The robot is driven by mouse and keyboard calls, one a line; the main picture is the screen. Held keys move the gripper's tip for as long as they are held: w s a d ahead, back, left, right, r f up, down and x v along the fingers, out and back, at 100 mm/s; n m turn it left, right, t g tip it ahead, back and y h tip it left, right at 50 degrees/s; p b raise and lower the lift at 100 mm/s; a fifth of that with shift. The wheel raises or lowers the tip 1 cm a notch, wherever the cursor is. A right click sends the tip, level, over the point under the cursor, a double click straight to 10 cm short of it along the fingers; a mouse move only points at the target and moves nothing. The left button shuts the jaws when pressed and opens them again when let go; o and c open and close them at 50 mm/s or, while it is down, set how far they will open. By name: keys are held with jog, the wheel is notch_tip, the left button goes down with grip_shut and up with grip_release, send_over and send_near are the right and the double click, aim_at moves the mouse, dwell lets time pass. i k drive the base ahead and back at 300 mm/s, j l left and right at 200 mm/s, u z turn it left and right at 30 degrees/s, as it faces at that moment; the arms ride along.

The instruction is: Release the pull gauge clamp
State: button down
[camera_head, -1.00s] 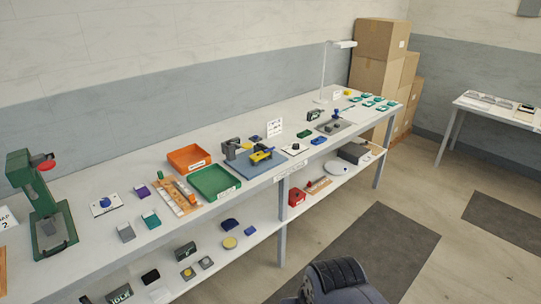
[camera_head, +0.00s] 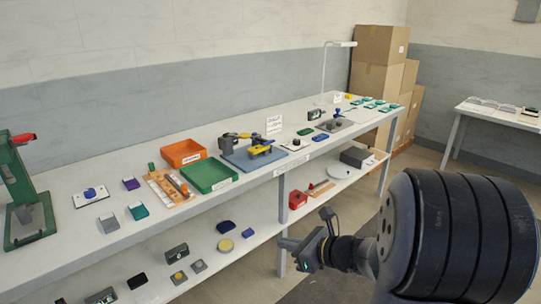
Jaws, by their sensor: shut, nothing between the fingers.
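A blue base plate (camera_head: 240,161) lies on the bench near the middle. My gripper (camera_head: 290,243) is shut and empty. In the picture it shows at the lower right, in front of the bench, well apart from the blue plate.
An orange tray (camera_head: 183,148) and a green tray (camera_head: 208,190) sit left of the plate. A green press with a red handle (camera_head: 22,139) stands at the far left. A grey fixture (camera_head: 336,127) and a lamp (camera_head: 324,75) are farther right. The lower shelf holds several small items.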

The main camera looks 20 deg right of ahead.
aim_at(264, 142)
jog(key=i+z, duration=0.3)
jog(key=i, duration=1.5)
